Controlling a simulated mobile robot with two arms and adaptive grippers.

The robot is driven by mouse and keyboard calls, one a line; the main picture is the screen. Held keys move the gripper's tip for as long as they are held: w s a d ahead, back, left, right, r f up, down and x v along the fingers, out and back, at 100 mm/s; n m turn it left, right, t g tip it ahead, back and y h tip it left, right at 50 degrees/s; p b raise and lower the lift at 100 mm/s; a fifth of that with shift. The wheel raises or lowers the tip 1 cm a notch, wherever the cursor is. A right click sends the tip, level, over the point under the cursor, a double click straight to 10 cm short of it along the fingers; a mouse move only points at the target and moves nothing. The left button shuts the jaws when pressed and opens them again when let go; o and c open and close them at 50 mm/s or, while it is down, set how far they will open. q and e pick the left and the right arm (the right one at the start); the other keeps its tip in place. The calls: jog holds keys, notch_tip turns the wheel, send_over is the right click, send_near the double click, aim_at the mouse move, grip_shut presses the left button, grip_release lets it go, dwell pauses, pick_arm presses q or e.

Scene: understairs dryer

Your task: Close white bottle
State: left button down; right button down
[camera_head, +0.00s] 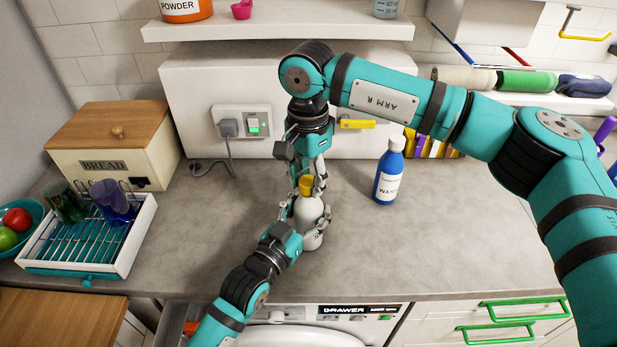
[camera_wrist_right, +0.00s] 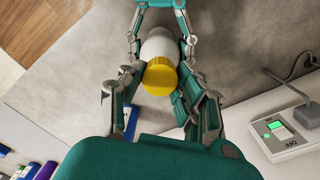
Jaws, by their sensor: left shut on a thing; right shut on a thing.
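The white bottle (camera_head: 309,210) stands upright on the grey counter near its front edge. The yellow cap (camera_head: 306,184) sits at the top of its neck; whether it is fully seated I cannot tell. My left gripper (camera_head: 306,222) is shut around the bottle's body from the front left. My right gripper (camera_head: 307,183) reaches down from behind and is shut on the cap. The right wrist view shows the cap (camera_wrist_right: 160,76) between my right fingers, with the white bottle (camera_wrist_right: 159,44) beyond it. The fingers partly hide the bottle.
A blue bottle (camera_head: 388,172) stands to the right. A dish rack (camera_head: 88,240) with glasses and a bread box (camera_head: 115,145) stand at the left. A wall socket with a switch (camera_head: 242,122) is behind. The right of the counter (camera_head: 470,230) is clear.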

jog(key=m, duration=2.1)
jog(key=c, duration=0.8)
grip_release()
jog(key=shift+c, duration=0.2)
jog(key=shift+f, duration=0.1)
notch_tip(320, 180, up, 12)
